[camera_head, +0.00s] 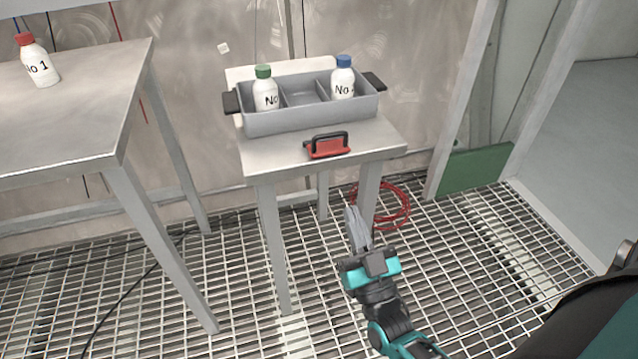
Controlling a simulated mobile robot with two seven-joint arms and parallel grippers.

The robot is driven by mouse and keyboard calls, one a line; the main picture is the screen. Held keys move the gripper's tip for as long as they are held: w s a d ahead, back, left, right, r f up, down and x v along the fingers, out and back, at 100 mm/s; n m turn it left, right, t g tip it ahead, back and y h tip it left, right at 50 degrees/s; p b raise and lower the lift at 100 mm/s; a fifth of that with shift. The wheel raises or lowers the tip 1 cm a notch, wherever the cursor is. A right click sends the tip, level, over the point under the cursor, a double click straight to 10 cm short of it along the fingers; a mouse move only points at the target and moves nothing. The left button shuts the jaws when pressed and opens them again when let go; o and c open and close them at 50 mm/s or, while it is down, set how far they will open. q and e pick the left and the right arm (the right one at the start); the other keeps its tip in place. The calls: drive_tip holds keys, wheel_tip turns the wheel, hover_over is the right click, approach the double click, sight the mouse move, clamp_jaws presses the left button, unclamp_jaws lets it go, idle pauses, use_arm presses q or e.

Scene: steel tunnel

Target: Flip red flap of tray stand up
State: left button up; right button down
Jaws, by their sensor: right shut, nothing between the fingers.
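The tray stand (275,158) is a small light-grey metal table in the middle of the head view. The red flap (328,148) with a black handle is at the front edge of its top; its exact angle is hard to tell. A grey tray (300,121) with black end handles stands behind the flap. My right gripper (354,218) is shut and empty, below and slightly right of the flap, in front of the stand and apart from the flap. My left gripper is not in view.
The tray holds a green-capped bottle (265,91) at left and a blue-capped bottle (343,80) at right; its middle compartment looks empty. A larger table (70,120) at left bears a red-capped bottle (37,62). A red cable coil (392,208) lies on the grating.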

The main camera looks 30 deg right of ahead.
sight(338, 153)
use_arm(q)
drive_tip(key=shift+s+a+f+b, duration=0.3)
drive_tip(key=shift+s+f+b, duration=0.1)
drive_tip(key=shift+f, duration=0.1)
use_arm(e)
drive_tip(key=shift+s+f+m+t+h, duration=0.4)
drive_tip(key=shift+t+h, duration=0.1)
drive_tip(key=shift+h, duration=0.3)
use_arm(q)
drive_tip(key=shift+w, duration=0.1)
use_arm(e)
drive_tip(key=shift+w+r, duration=0.1)
drive_tip(key=x, duration=1.2)
drive_tip(key=shift+w+d+b, duration=0.1)
drive_tip(key=shift+b, duration=0.3)
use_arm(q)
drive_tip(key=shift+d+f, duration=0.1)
use_arm(e)
drive_tip(key=shift+x, duration=0.9)
